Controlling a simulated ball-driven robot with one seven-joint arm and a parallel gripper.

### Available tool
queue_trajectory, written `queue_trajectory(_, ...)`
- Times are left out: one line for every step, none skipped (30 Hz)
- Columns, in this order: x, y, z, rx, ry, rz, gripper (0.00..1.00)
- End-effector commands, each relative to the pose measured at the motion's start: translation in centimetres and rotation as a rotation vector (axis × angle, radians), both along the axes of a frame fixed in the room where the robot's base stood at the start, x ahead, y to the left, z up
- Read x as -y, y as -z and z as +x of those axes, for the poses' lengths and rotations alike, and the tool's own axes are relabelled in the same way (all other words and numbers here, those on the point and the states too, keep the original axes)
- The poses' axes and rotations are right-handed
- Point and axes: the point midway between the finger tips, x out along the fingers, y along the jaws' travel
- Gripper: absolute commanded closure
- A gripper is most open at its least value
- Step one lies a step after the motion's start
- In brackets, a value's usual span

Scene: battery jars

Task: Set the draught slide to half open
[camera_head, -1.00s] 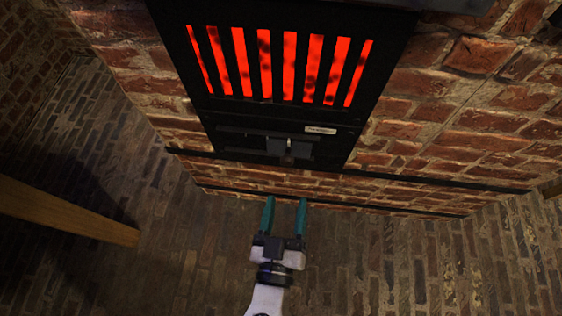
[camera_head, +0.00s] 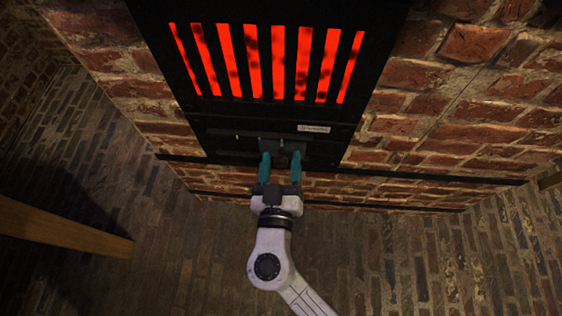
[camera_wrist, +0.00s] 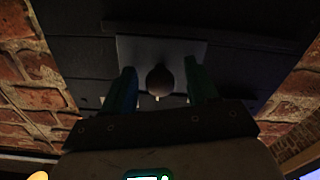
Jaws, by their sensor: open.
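The draught slide is a dark grey plate (camera_head: 283,141) in the slot at the foot of the black furnace front. In the wrist view the plate (camera_wrist: 138,50) carries a round dark knob (camera_wrist: 160,78). My gripper (camera_head: 280,156) has its two teal fingers at the slide, pointing at the furnace. In the wrist view my gripper (camera_wrist: 161,88) is open, one finger on each side of the knob, with a gap visible on both sides. In the head view the fingers partly hide the knob and the lower part of the plate.
The black furnace front (camera_head: 190,105) has a glowing red grate (camera_head: 278,65) above the slide and a small white label (camera_head: 313,128). Brick wall (camera_head: 440,110) surrounds it. A wooden beam (camera_head: 60,225) lies at the left. The brick floor (camera_head: 400,265) at right is clear.

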Motion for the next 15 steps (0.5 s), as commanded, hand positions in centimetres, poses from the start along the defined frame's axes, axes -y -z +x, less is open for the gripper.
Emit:
queue_trajectory(0.01, 0.01, 0.05, 0.000, 0.000, 0.000, 0.42)
queue_trajectory(0.02, 0.00, 0.06, 0.000, 0.000, 0.000, 0.42)
queue_trajectory(0.02, 0.00, 0.05, 0.000, 0.000, 0.000, 0.42)
queue_trajectory(0.03, 0.01, 0.04, -0.001, 0.000, 0.000, 0.42)
queue_trajectory(0.03, 0.01, 0.04, -0.001, 0.000, 0.000, 0.42)
queue_trajectory(0.04, 0.01, 0.04, -0.001, 0.001, 0.000, 0.42)
queue_trajectory(0.04, 0.01, 0.03, -0.001, 0.001, 0.000, 0.43)
queue_trajectory(0.04, 0.01, 0.03, -0.001, 0.001, 0.000, 0.46)
queue_trajectory(0.04, 0.01, 0.03, -0.001, 0.001, 0.000, 0.50)
queue_trajectory(0.04, 0.02, 0.02, -0.001, 0.001, 0.000, 0.53)
queue_trajectory(0.04, 0.02, 0.02, -0.001, 0.001, 0.000, 0.56)
queue_trajectory(0.04, 0.02, 0.02, -0.001, 0.001, 0.000, 0.60)
queue_trajectory(0.04, 0.02, 0.01, -0.001, 0.001, 0.000, 0.63)
queue_trajectory(0.04, 0.02, 0.01, -0.001, 0.001, 0.000, 0.65)
queue_trajectory(0.04, 0.02, 0.01, -0.001, 0.001, 0.000, 0.69)
